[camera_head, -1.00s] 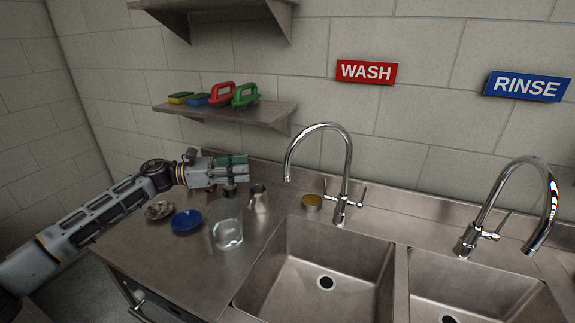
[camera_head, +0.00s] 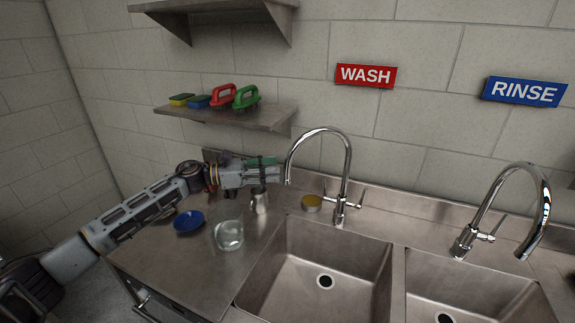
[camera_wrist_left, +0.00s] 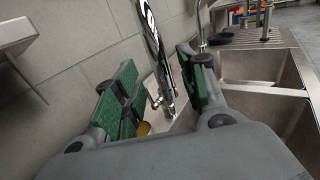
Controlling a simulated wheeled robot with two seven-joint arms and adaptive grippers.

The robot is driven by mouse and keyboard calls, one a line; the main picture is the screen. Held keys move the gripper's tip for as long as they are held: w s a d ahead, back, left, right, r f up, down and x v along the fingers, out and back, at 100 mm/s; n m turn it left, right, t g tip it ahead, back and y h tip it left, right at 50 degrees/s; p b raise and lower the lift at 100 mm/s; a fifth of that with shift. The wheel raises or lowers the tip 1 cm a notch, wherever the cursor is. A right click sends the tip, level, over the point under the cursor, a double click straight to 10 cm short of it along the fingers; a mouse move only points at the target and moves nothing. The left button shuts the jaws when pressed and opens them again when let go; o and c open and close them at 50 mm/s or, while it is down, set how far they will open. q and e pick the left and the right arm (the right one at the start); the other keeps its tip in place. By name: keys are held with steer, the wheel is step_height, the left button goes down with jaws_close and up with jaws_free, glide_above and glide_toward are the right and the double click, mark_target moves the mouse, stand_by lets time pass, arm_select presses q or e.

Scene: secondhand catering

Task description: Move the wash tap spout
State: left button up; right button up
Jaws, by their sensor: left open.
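The wash tap spout (camera_head: 348,160) is a chrome gooseneck at the back of the left basin, below the red WASH sign. Its open end hangs down on the left. My left gripper (camera_head: 275,171) is open beside that end, coming from the left. In the left wrist view the chrome spout (camera_wrist_left: 156,45) shows in the gap between the green-padded fingers of my left gripper (camera_wrist_left: 160,88). I cannot tell whether either finger touches it. My right gripper is not in view.
A metal cup (camera_head: 260,200), a clear glass (camera_head: 229,235) and a blue dish (camera_head: 188,221) stand on the counter below my left arm. A yellow-topped tin (camera_head: 311,203) sits left of the tap base. A shelf (camera_head: 230,115) with sponges and brushes is above. The rinse tap (camera_head: 480,218) stands right.

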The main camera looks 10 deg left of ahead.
mark_target(287, 168)
arm_select(q)
steer(key=shift+p+x, duration=0.75)
steer(key=shift+x, duration=1.95)
jaws_close()
